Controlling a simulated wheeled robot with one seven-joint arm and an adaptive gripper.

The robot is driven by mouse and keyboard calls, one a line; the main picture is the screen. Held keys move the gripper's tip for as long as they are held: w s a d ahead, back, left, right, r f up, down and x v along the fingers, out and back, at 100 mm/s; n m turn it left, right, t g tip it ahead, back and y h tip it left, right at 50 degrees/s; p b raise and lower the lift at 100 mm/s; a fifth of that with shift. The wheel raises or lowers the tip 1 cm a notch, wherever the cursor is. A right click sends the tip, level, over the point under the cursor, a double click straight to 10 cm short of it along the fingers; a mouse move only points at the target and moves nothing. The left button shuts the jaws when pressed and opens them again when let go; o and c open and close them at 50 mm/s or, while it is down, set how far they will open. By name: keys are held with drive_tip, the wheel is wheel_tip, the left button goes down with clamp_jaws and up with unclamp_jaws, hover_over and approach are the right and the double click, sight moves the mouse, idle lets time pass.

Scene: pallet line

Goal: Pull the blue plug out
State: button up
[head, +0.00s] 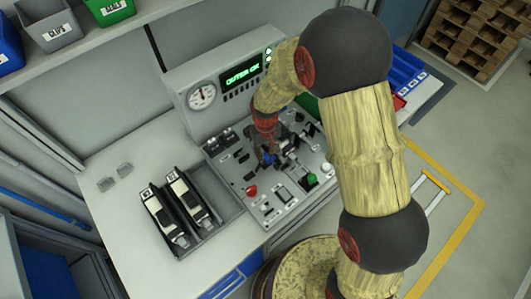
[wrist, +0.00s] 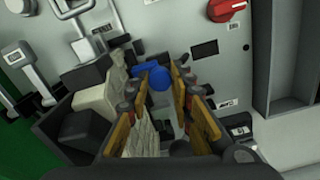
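The blue plug (wrist: 159,78) shows between my fingertips in the wrist view, at the panel face. Its rounded end faces the camera, and another blue part reaches left behind it. My gripper (wrist: 156,74) is open, with one finger on each side of the plug; I cannot tell whether either finger touches it. In the head view my gripper (head: 267,152) points down at the panel of the test console (head: 237,176), and a bit of blue (head: 268,160) shows at its tips.
A red knob (wrist: 227,9) and metal lever handles (wrist: 32,55) stand near the gripper. A grey tray (head: 223,212) with two black-and-white devices lies left of the panel. A gauge (head: 202,96) and green display (head: 243,75) rise behind. The bench front left is clear.

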clamp_jaws()
idle(0.4)
drive_tip(key=shift+s+a, duration=0.45)
drive_tip(key=shift+a, duration=0.2)
drive_tip(key=shift+s+a, duration=0.4)
drive_tip(key=shift+a, duration=0.25)
drive_tip(key=shift+d, duration=0.1)
drive_tip(key=shift+o, duration=2.3)
unclamp_jaws()
drive_tip(key=shift+o, duration=0.4)
